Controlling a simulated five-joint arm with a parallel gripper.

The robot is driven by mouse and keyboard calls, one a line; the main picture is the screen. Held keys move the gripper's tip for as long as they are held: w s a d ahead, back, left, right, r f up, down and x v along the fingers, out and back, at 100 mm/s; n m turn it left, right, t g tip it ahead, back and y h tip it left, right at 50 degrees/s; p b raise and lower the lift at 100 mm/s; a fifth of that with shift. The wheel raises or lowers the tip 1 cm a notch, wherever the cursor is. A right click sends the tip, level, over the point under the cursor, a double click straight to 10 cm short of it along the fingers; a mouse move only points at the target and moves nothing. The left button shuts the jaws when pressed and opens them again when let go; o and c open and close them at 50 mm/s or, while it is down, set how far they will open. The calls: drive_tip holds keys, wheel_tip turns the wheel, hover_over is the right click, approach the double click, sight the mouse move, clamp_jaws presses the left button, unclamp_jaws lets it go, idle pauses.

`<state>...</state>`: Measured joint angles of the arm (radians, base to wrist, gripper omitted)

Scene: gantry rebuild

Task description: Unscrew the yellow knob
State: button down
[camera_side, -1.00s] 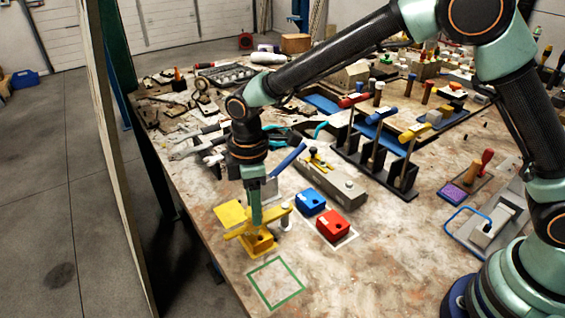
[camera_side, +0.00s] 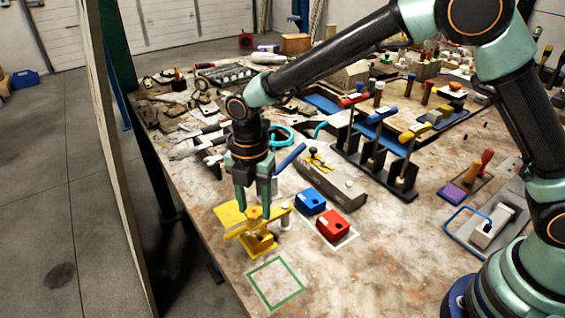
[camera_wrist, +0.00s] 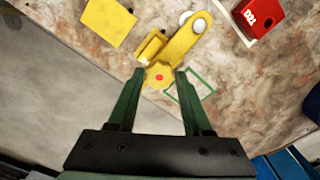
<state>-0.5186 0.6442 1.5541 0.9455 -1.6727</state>
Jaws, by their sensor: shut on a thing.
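The yellow knob (camera_wrist: 158,76) has a lobed rim and a red dot on top. It sits between the fingertips of my gripper (camera_wrist: 161,73), which is shut on it from both sides. In the side view my gripper (camera_side: 253,210) points straight down at the knob, above a yellow fixture (camera_side: 262,245). The fixture has a long yellow bar, which also shows in the wrist view (camera_wrist: 185,40). The knob's underside and any thread are hidden.
A flat yellow plate (camera_side: 229,213) lies beside the fixture. A blue block (camera_side: 310,201) and a red block (camera_side: 333,226) stand to its right. A green square outline (camera_side: 275,284) marks clear table in front. A grey box fixture (camera_side: 335,187) stands behind the blocks.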

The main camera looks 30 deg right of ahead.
sight(254, 211)
drive_tip(key=shift+f+n, duration=0.1)
drive_tip(key=shift+n, duration=1.8)
drive_tip(key=shift+a, duration=0.1)
drive_tip(key=shift+c, duration=2.4)
unclamp_jaws()
wheel_tip(254, 211, up, 12)
